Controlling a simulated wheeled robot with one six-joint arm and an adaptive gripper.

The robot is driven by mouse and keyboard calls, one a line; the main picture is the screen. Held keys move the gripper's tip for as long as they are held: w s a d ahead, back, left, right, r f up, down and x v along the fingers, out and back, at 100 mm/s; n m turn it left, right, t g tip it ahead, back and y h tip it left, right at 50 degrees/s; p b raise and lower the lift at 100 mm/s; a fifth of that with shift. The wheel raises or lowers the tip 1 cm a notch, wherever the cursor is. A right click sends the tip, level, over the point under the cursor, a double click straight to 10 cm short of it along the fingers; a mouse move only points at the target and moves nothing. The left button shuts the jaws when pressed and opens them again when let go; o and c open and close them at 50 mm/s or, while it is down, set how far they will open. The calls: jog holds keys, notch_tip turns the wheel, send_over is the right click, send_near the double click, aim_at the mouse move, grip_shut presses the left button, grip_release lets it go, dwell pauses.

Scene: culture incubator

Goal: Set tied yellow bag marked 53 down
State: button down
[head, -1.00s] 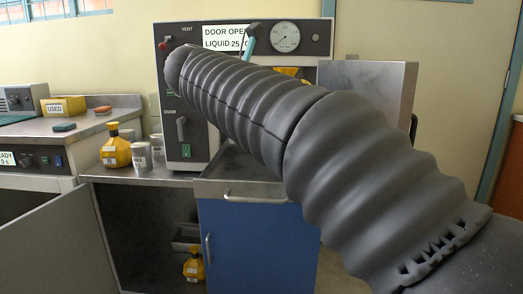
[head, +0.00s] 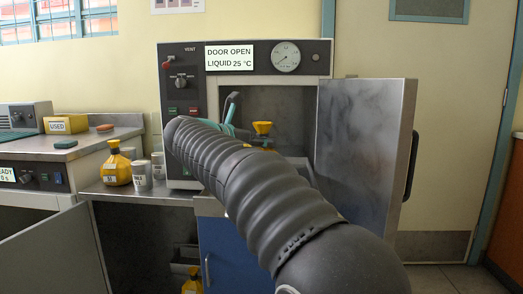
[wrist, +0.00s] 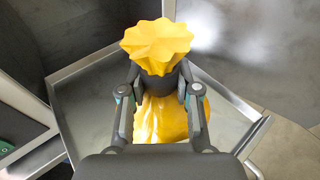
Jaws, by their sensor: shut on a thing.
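In the wrist view, my gripper (wrist: 157,82) is shut around the dark neck of a tied yellow bag (wrist: 168,118). The bag's frilled yellow top (wrist: 157,45) sticks up above the fingers and its body hangs below them, upright. Below it is a bare, rimmed metal surface (wrist: 90,100); I cannot tell whether the bag touches it. In the head view the bag's yellow top (head: 262,127) shows in front of the open steriliser-like chamber (head: 285,107). My arm hides most of the bag, and its number is not visible.
The chamber's metal door (head: 362,150) stands open at right. Another yellow bag (head: 116,168) stands on the left counter beside grey cans (head: 142,174). A further yellow bag (head: 192,284) sits in the open lower cabinet. A yellow USED box (head: 68,124) is farther left.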

jog(key=shift+f, duration=0.65)
jog(key=shift+f, duration=0.1)
jog(key=c, duration=0.8)
grip_release()
jog(key=shift+r, duration=0.2)
jog(key=p+v, duration=0.1)
jog(key=v, duration=1.1)
